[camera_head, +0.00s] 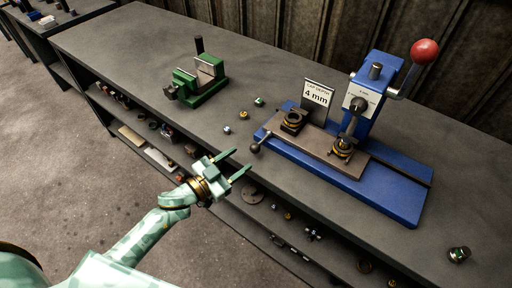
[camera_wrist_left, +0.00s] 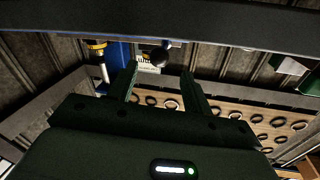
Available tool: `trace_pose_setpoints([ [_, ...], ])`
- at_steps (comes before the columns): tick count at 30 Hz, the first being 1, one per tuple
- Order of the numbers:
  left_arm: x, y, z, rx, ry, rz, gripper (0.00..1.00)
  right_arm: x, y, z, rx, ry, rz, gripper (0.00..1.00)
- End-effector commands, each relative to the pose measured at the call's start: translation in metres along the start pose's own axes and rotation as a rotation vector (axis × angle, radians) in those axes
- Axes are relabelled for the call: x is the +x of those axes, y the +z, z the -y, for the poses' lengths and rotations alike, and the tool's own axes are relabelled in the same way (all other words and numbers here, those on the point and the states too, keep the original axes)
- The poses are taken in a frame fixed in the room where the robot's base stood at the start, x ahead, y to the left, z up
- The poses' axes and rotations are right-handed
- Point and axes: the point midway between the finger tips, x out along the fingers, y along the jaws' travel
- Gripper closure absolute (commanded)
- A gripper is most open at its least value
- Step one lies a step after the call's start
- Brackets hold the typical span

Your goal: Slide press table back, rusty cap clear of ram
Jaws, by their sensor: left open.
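The blue press (camera_head: 372,105) stands on the bench with a red-knobbed lever. Its press table (camera_head: 318,142), a flat grey-brown plate, lies on the blue base. A dark ball knob (camera_head: 255,148) sticks out at the table's left end. One dark, brass-ringed cap (camera_head: 343,148) sits under the ram (camera_head: 352,124); another dark piece (camera_head: 292,121) sits farther left on the table. I cannot tell which is rusty. My left gripper (camera_head: 242,160) is open and empty, just short of the knob and apart from it. In the left wrist view the knob (camera_wrist_left: 160,57) shows between the fingertips (camera_wrist_left: 159,72).
A green vise (camera_head: 197,82) stands at the back left of the bench (camera_head: 130,45). Several small nuts lie between vise and press. A "4 mm" cap depth sign (camera_head: 317,95) stands behind the press table. A small metal part (camera_head: 459,254) lies at right. Shelves with parts run below.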

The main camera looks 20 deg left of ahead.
Motion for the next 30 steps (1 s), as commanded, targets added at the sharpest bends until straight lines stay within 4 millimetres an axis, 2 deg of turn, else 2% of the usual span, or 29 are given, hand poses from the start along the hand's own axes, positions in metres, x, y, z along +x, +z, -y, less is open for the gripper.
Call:
trace_pose_setpoints([
  [3, 0.03, 0.001, 0.0, 0.001, 0.0, -0.001, 0.5, 0.006, -0.004, -0.001, 0.001, 0.001, -0.007, 0.64],
  [9, 0.063, 0.002, 0.0, -0.001, -0.001, 0.0, 0.5, 0.011, -0.004, 0.003, 0.002, -0.004, -0.004, 0.64],
  [15, 0.075, 0.001, 0.0, 0.001, -0.001, 0.002, 0.5, 0.013, -0.004, 0.009, 0.006, -0.012, -0.005, 0.64],
  [22, 0.076, 0.001, 0.0, 0.001, -0.001, 0.002, 0.5, 0.012, -0.002, 0.009, 0.006, -0.012, -0.002, 0.64],
  [23, 0.076, 0.001, 0.0, 0.001, -0.001, 0.002, 0.56, 0.012, -0.002, 0.009, 0.006, -0.012, -0.002, 0.64],
  [27, 0.075, 0.001, 0.0, 0.001, -0.001, 0.002, 0.95, 0.012, -0.001, 0.007, 0.005, -0.01, 0.0, 0.64],
  [28, 0.075, 0.001, 0.0, 0.001, -0.001, 0.002, 1.0, 0.012, -0.001, 0.007, 0.004, -0.009, 0.0, 0.64],
  [30, 0.075, 0.001, 0.0, 0.001, -0.001, 0.002, 1.0, 0.012, -0.001, 0.006, 0.004, -0.008, 0.0, 0.64],
])
